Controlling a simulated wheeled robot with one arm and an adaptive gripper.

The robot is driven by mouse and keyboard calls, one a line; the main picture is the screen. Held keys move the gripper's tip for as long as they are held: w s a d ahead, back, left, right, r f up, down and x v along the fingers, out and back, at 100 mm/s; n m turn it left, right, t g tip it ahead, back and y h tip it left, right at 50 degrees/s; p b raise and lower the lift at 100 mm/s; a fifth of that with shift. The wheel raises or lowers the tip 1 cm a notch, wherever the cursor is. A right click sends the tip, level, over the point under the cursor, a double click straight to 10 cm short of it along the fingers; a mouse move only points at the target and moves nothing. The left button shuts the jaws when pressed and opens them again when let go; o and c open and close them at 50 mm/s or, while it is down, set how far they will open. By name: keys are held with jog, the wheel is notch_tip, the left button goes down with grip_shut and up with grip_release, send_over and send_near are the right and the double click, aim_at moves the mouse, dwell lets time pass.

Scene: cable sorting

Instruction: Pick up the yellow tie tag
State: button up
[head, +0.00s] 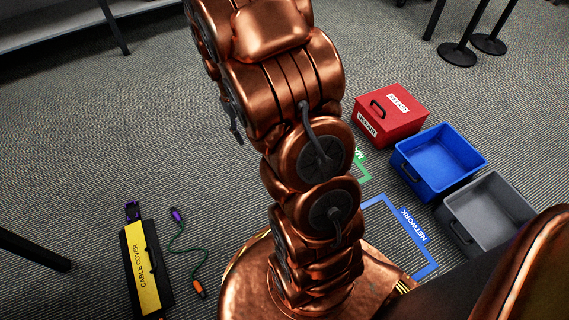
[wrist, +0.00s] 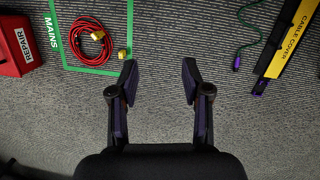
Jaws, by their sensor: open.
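A small yellow piece, which looks like the tie tag (wrist: 122,53), lies at the right edge of the green MAINS frame in the wrist view. It is just beyond my left fingertip in that picture. My gripper (wrist: 158,68) is open and empty, with its two dark fingers spread over the bare carpet. The tag lies to the left of the gap between the fingers, not within it.
A red cable (wrist: 92,38) is coiled inside the green MAINS frame (wrist: 130,25). A red REPAIR box (head: 390,115), a blue bin (head: 400,168) and a grey bin (head: 452,225) stand at right. A cable cover (head: 147,268) and green cable (head: 180,235) lie at left.

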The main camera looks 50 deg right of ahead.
jog(key=w+d+f, duration=0.4)
jog(key=d+f, duration=0.3)
jog(key=f, duration=0.2)
jog(key=w+d+f, duration=0.3)
jog(key=d+f, duration=0.4)
jog(key=f, duration=0.2)
jog(key=d+f, duration=0.2)
jog(key=f, duration=0.3)
jog(key=d+f+t, duration=0.1)
jog(key=d+f, duration=0.1)
jog(key=f, duration=0.4)
jog(key=d+f+t, duration=0.1)
jog(key=d+f, duration=0.2)
jog(key=f, duration=0.3)
jog(key=shift+w+f+m, duration=0.1)
jog(key=shift+w+m, duration=0.05)
jog(key=shift+m, duration=0.25)
jog(key=shift+d+f, duration=0.1)
jog(key=shift+f, duration=0.55)
notch_tip(320, 180, down, 2)
jog(key=shift+f+b, duration=0.25)
jog(key=shift+b, duration=0.3)
jog(key=shift+d+f+b, duration=0.15)
jog(key=shift+f+b, duration=1.3)
jog(key=shift+f, duration=1.15)
jog(key=c, duration=0.8)
jog(key=shift+r, duration=0.2)
jog(key=shift+c, duration=0.2)
